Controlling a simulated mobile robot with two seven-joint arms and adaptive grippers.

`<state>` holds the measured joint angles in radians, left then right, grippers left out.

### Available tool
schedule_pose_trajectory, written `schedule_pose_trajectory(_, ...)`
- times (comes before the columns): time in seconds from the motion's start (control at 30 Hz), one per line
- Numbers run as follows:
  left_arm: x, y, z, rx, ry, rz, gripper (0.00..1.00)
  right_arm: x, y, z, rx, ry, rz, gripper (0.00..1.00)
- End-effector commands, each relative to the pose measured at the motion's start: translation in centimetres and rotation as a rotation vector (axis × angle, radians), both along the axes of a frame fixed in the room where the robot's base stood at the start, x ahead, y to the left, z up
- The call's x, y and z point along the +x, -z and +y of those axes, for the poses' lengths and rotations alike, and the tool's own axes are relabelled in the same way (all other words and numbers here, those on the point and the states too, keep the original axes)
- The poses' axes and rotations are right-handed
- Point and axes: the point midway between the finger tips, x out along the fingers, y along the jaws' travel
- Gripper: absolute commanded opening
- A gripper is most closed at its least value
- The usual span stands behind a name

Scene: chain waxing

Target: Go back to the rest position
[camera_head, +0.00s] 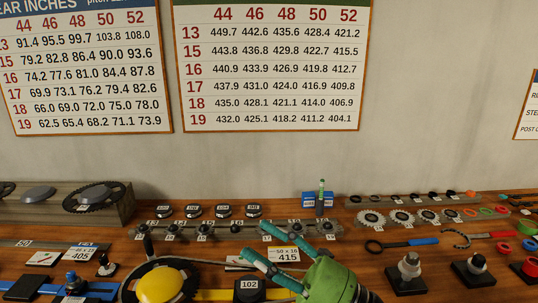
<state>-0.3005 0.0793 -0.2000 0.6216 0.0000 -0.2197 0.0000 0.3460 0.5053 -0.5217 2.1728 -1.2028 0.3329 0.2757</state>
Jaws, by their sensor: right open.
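My right gripper (257,242) is in the lower middle of the head view. It has a green body and two teal fingers that point up and to the left. The fingers are spread apart with nothing between them. They show over the workbench, close to a white label reading 415 (288,256) and a row of small cogs. How high the fingers are above the bench is hard to tell. My left gripper is not in the picture.
The wooden workbench (345,262) is crowded. A yellow dome (160,286) with a dark ring is at front left, beside a black 102 block (249,291). Silver sprockets (400,216), a blue-handled tool (400,244) and dark stands (410,270) are at right. Number charts (270,70) hang on the wall.

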Motion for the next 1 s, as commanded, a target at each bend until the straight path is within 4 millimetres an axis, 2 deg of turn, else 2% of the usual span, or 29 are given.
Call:
schedule_pose_trajectory(0.07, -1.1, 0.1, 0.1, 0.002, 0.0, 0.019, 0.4, 1.9, -0.7, -3.3, 0.234, 0.122, 0.16, 0.49)
schedule_pose_trajectory(0.17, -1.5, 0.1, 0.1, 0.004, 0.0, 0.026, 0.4, 4.5, 1.0, -8.3, 0.483, 0.302, 0.384, 0.49)
schedule_pose_trajectory(0.27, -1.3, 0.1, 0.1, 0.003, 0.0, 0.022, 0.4, 6.1, 5.7, -13.5, 0.679, 0.502, 0.643, 0.49)
schedule_pose_trajectory(0.3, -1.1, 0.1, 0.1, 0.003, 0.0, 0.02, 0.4, 6.3, 8.3, -15.3, 0.741, 0.582, 0.753, 0.49)
schedule_pose_trajectory(0.37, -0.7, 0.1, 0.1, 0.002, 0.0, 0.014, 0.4, 5.9, 12.3, -17.5, 0.811, 0.696, 0.911, 0.49)
schedule_pose_trajectory(0.4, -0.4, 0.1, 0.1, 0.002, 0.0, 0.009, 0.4, 5.2, 15.1, -18.7, 0.848, 0.77, 1.019, 0.49)
schedule_pose_trajectory(0.47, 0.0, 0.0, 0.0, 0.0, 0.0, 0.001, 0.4, 3.7, 19.2, -20.1, 0.886, 0.874, 1.176, 0.49)
schedule_pose_trajectory(0.5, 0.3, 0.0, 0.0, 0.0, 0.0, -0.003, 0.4, 2.3, 21.8, -20.7, 0.903, 0.938, 1.28, 0.49)
schedule_pose_trajectory(0.63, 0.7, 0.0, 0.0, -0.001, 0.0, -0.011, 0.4, -2.8, 28.6, -21.6, 0.912, 1.11, 1.578, 0.49)
schedule_pose_trajectory(0.7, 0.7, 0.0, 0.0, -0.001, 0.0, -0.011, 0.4, -5.4, 31.1, -21.7, 0.899, 1.177, 1.705, 0.49)
schedule_pose_trajectory(0.8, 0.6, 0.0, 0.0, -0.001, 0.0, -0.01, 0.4, -9.1, 33.7, -21.4, 0.871, 1.251, 1.866, 0.49)
schedule_pose_trajectory(1.0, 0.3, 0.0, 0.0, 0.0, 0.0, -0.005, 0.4, -16.1, 37.0, -20.4, 0.788, 1.362, 2.143, 0.49)
